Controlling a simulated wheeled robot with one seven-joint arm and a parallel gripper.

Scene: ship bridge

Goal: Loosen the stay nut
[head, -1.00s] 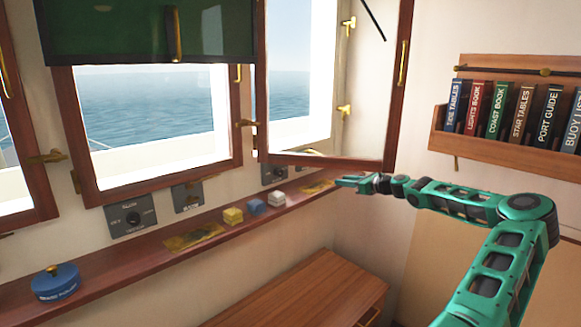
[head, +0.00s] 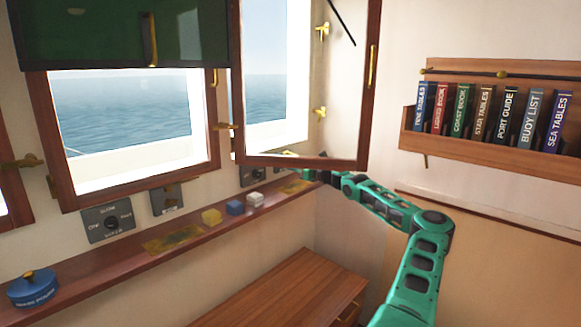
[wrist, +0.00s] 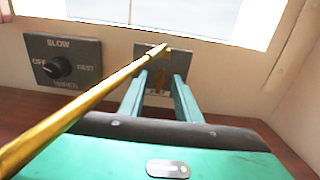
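A brass stay rod (wrist: 95,103) crosses the wrist view from the lower left to the upper middle, nearer the camera than my left finger. It ends in a small brass tip (wrist: 166,47); I cannot make out clearly whether this is the stay nut. My gripper (wrist: 160,77) has its two green fingers apart, with nothing seen between them. Its fingertips lie below the brass tip in the picture. In the head view my gripper (head: 318,175) is under the bottom rail of the open window (head: 300,162), over the sill, and mostly too small to read.
The wooden sill (head: 130,265) carries a blue round tin (head: 33,289), a yellow block (head: 211,216), a blue block (head: 235,208) and a white block (head: 255,199). A wiper switch panel (wrist: 63,68) is on the wall. A bookshelf (head: 495,148) hangs right; a wooden cabinet (head: 275,295) stands below.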

